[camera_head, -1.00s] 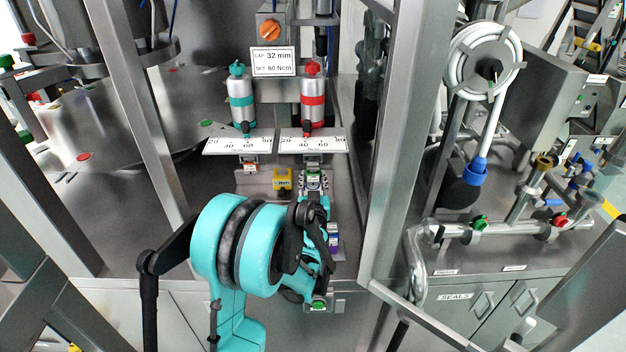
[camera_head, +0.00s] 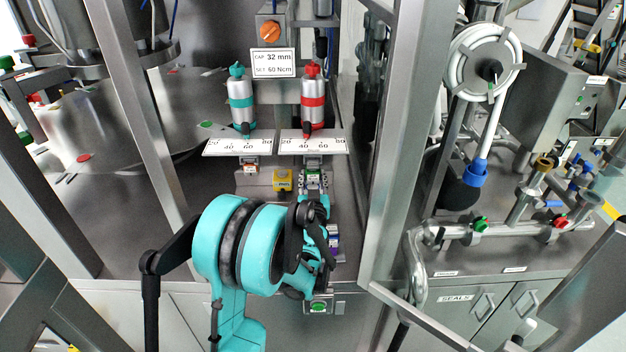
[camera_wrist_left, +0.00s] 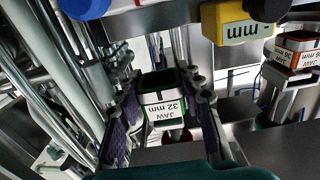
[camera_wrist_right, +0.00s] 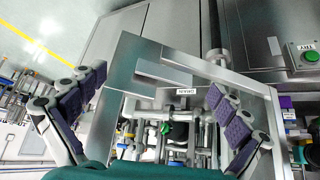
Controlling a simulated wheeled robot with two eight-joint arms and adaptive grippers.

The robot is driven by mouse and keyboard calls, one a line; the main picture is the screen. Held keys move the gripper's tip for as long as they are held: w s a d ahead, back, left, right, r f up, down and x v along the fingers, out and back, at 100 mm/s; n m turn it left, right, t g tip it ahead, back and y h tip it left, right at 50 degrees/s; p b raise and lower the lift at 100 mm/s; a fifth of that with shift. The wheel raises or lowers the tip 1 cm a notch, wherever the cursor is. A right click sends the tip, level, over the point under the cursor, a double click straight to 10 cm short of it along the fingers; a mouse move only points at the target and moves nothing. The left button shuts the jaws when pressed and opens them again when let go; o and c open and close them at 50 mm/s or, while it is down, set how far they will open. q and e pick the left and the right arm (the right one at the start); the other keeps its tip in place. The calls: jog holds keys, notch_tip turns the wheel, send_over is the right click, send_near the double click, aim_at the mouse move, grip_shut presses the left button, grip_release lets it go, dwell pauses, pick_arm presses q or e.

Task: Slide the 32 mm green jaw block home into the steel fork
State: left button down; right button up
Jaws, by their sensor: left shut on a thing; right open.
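The green jaw block (camera_wrist_left: 165,88), labelled "JAW 32 mm", sits between the fingers of my left gripper (camera_wrist_left: 163,112) in the left wrist view. My left gripper is shut on it. In the head view my left gripper (camera_head: 315,190) is below the right-hand scale plate, and its wrist hides part of it. The block shows there only as a small patch. The steel fork is hard to make out under the scale plate, so I cannot tell whether the block touches it. My right gripper (camera_wrist_right: 155,115) is open and empty, away from the block.
A yellow labelled block (camera_head: 283,182) stands just left of the left gripper. An orange-marked jaw block (camera_wrist_left: 297,42) is beyond it. Red (camera_head: 312,95) and teal (camera_head: 241,98) cylinders stand above the scales. A steel frame post (camera_head: 394,140) rises at the right.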

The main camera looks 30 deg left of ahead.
aim_at(313, 183)
pick_arm(q)
jog(key=shift+x, duration=2.15)
jog(key=shift+s+d, duration=0.2)
jog(key=shift+s, duration=0.15)
dwell(2.7)
jog(key=shift+v, duration=3.75)
